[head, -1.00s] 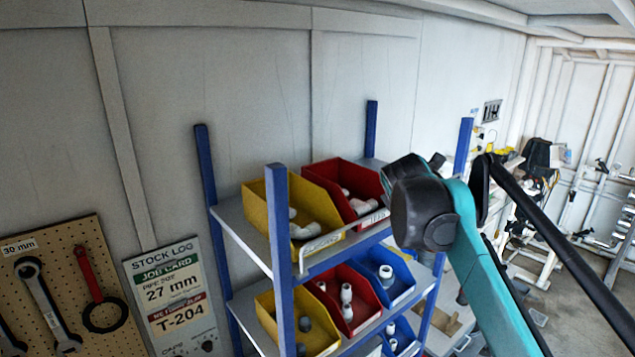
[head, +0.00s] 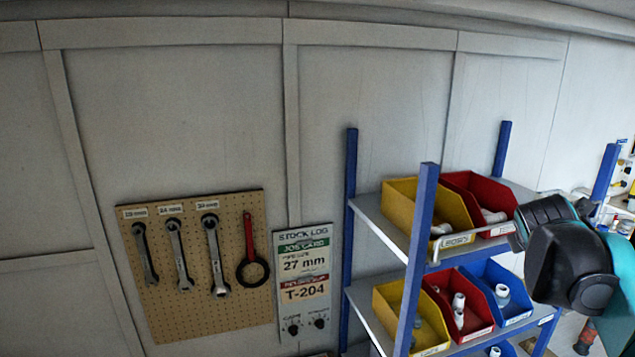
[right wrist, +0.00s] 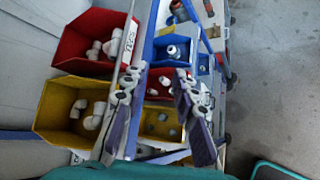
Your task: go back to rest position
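My right arm (head: 580,262), teal and black, comes in at the right edge of the head view, in front of the shelf's right side. In the right wrist view my right gripper (right wrist: 163,112) has its two fingers apart with nothing between them. Blue shelf posts and bins show behind and below the fingers; I cannot tell how far off they are. My left gripper is in neither view.
A blue-post shelf rack (head: 416,255) holds yellow (head: 399,208), red (head: 466,186) and blue bins with pipe fittings. A pegboard (head: 170,300) with wrenches and a stock log sign (head: 303,270) reading 27 mm, T-204 are left of it. Open floor (right wrist: 280,90) lies right in the wrist view.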

